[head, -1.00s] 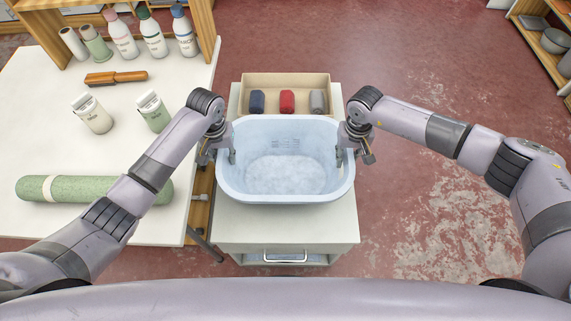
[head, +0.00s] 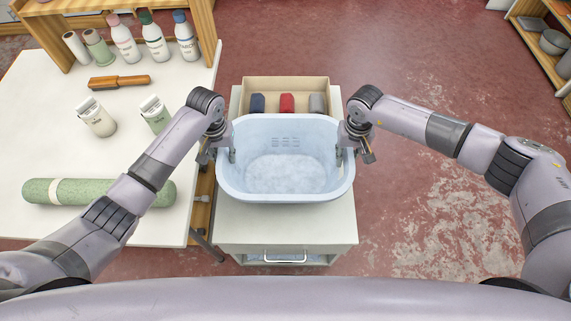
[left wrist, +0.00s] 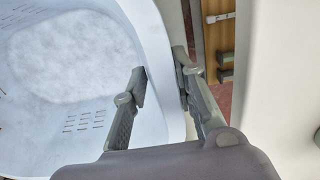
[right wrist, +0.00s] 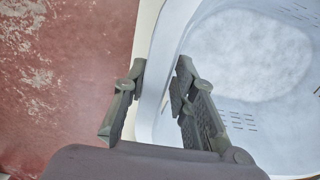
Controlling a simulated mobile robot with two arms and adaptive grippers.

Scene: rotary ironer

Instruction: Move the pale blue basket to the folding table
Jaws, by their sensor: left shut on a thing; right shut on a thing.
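The pale blue basket (head: 285,190) is in the middle of the head view, over the white cabinet top (head: 285,225). It looks level, with whitish, fluffy-looking material at its bottom. Whether it touches the cabinet top cannot be told. My left gripper (head: 224,152) is shut on its left wall, one finger inside and one outside, as the left wrist view (left wrist: 163,80) shows. My right gripper (head: 351,153) is shut on its right wall in the same way, as in the right wrist view (right wrist: 158,78). A white table (head: 60,150), probably the folding table, stands at the left.
Several bottles (head: 155,42), a brush (head: 120,81), two small containers (head: 96,117) and a green roll (head: 98,191) occupy the table. A beige tray (head: 286,82) with three rolled cloths lies behind the basket. Red floor (head: 430,70) is open at the right; shelves (head: 548,50) stand beyond.

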